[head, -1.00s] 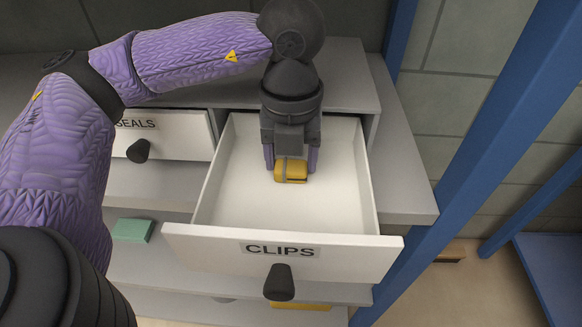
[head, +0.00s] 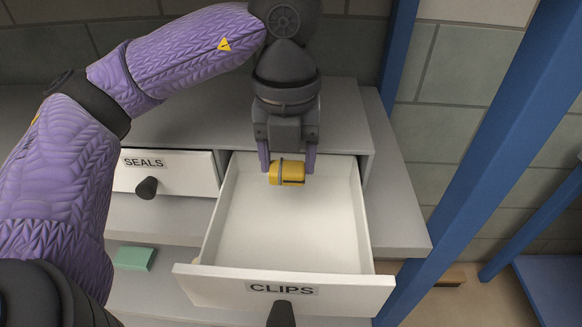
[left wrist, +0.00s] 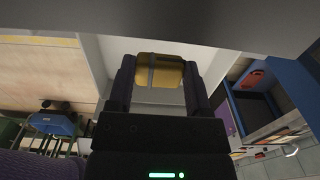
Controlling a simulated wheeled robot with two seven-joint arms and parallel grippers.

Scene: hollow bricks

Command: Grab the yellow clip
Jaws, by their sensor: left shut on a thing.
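The yellow clip (head: 287,173) is a small block with a grey band around it. My left gripper (head: 287,163) is shut on it, one finger on each side, and holds it over the open drawer labelled CLIPS (head: 330,285). In the left wrist view the clip (left wrist: 165,71) sits between the two fingers of the left gripper (left wrist: 158,82). The drawer floor below shows white and bare. My right gripper is in neither view.
A closed drawer labelled SEALS (head: 190,176) is to the left. A green block (head: 134,258) lies on the shelf below it. A blue post (head: 490,150) stands right of the grey cabinet (head: 385,190).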

